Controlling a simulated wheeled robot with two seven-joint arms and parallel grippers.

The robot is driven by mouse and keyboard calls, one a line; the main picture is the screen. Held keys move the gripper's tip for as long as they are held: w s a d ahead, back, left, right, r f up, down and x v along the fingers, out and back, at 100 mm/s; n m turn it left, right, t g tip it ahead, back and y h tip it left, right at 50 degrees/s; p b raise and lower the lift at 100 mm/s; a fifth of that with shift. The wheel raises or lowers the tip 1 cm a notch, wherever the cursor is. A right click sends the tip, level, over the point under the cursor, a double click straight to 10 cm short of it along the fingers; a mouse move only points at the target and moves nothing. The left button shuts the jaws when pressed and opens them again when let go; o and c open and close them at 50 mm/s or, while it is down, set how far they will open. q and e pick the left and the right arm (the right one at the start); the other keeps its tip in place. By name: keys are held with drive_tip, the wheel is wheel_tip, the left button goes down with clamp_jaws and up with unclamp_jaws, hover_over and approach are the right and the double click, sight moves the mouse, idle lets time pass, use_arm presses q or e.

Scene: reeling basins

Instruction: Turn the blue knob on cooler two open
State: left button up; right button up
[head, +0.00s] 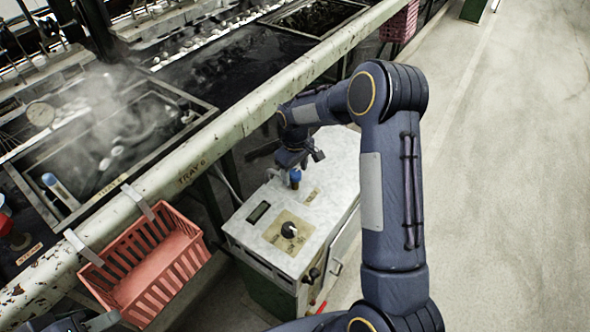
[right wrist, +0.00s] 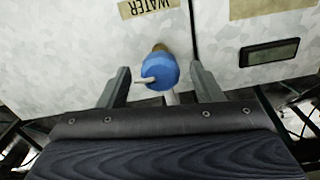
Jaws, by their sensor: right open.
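The blue knob (head: 295,175) stands on the pale top of the cooler cabinet (head: 335,190). In the right wrist view the blue knob (right wrist: 160,72) is round, with a small pale pin sticking out to the left and a brass-coloured part behind it. My right gripper (head: 299,163) is open at the knob. In the right wrist view its two fingers (right wrist: 160,80) stand on either side of the knob, with a gap on each side. The gripper partly hides the knob in the head view. A dark part at the bottom left edge seems to be my left gripper (head: 68,324), mostly cut off.
The cabinet top also carries a black dial (head: 289,230) and a small display (head: 258,212). A WATER label (right wrist: 148,8) lies near the knob. A pale rail (head: 230,125), a red basket (head: 150,262) and steaming basins (head: 100,140) are left. Open floor (head: 510,200) is right.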

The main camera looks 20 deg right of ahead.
sight(295, 172)
drive_tip(key=shift+r+p, duration=0.3)
drive_tip(key=shift+r, duration=3.65)
